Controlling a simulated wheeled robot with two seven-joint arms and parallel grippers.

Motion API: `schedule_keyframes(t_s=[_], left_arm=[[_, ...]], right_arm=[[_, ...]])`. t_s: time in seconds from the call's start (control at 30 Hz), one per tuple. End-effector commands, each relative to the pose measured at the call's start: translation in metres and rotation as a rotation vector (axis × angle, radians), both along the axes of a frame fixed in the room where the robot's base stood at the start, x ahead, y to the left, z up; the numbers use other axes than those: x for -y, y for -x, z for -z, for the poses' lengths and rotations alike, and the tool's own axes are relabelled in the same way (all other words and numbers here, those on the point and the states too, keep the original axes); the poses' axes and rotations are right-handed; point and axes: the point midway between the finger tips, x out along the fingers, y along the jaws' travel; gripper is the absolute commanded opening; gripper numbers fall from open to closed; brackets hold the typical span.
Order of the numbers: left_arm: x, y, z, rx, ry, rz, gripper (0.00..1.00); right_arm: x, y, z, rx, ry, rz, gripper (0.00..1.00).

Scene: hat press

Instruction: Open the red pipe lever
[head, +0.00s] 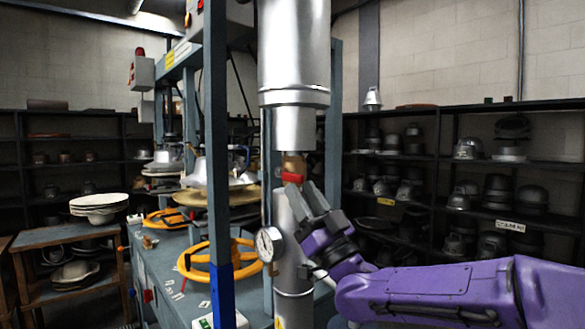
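The red pipe lever (293,178) is a small red handle on a brass-coloured valve (294,163), set in the upright silver pipe (293,60) in the middle of the head view. My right gripper (299,187) reaches in from the lower right, pointing up and left. Its two grey fingers stand apart, with the tips just below the lever and overlapping its lower edge in the picture. I cannot tell whether they touch it. The fingers hide part of the pipe below the valve. My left gripper is not in view.
A round pressure gauge (268,244) sits on the lower pipe, close to my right wrist. A blue-grey press frame (216,130) with yellow handwheels (217,262) stands to the left. Dark shelves (432,200) with metal hat moulds line the right back wall.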

Motion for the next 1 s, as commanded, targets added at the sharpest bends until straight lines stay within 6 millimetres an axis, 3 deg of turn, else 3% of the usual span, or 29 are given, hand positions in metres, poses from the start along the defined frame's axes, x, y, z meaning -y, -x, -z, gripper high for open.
schedule_keyframes(t_s=[0.03, 0.2, 0.57, 0.67, 0.7, 1.0], left_arm=[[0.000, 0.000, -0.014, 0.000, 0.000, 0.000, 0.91], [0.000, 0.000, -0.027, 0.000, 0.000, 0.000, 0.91], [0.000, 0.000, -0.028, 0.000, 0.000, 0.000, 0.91], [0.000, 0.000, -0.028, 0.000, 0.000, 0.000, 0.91], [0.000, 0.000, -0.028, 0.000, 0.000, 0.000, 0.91], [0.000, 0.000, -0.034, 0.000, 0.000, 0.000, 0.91]], right_arm=[[-0.005, -0.007, -0.015, 0.000, 0.001, -0.001, 0.36], [-0.016, -0.022, -0.031, -0.001, 0.000, -0.001, 0.36], [-0.020, -0.027, -0.033, -0.001, 0.000, -0.001, 0.36], [-0.020, -0.027, -0.033, -0.001, 0.000, -0.001, 0.04], [-0.020, -0.027, -0.033, -0.001, 0.000, -0.001, 0.00], [-0.020, -0.027, -0.037, -0.014, 0.010, 0.000, 0.00]])
